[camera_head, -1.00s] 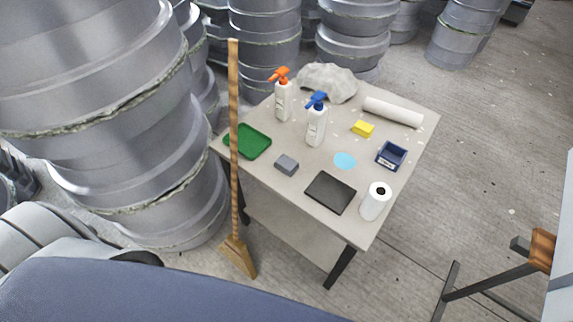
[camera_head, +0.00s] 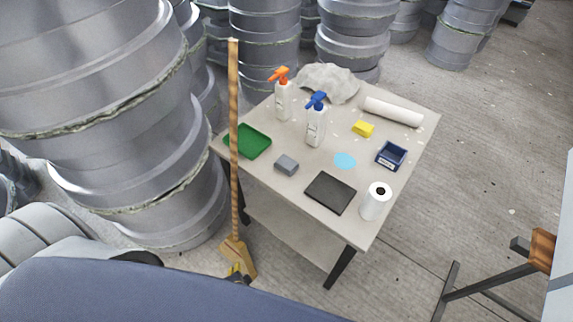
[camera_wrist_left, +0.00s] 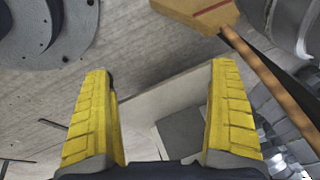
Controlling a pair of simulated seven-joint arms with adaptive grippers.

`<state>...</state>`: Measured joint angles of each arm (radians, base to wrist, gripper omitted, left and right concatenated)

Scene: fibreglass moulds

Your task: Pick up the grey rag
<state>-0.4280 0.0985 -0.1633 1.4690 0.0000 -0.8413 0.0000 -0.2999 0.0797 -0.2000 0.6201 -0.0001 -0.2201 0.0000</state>
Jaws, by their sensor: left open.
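The grey rag (camera_head: 328,82) lies crumpled on the far edge of the table (camera_head: 262,178), behind two spray bottles. My left gripper (camera_head: 237,271) shows only as a small yellow and dark tip low in the head view, beside the broom's head and well away from the rag. In the left wrist view its two yellow fingers (camera_wrist_left: 163,105) are wide apart with nothing held between them. The rag cannot be made out in the left wrist view. My right gripper is not in view.
A broom (camera_head: 234,140) stands upright at the table's near left side. An orange-topped spray bottle (camera_head: 283,100) and a blue-topped one (camera_head: 316,125) stand near the rag. A white roll (camera_head: 393,111) lies right of it. Large grey moulds (camera_head: 100,110) crowd the left.

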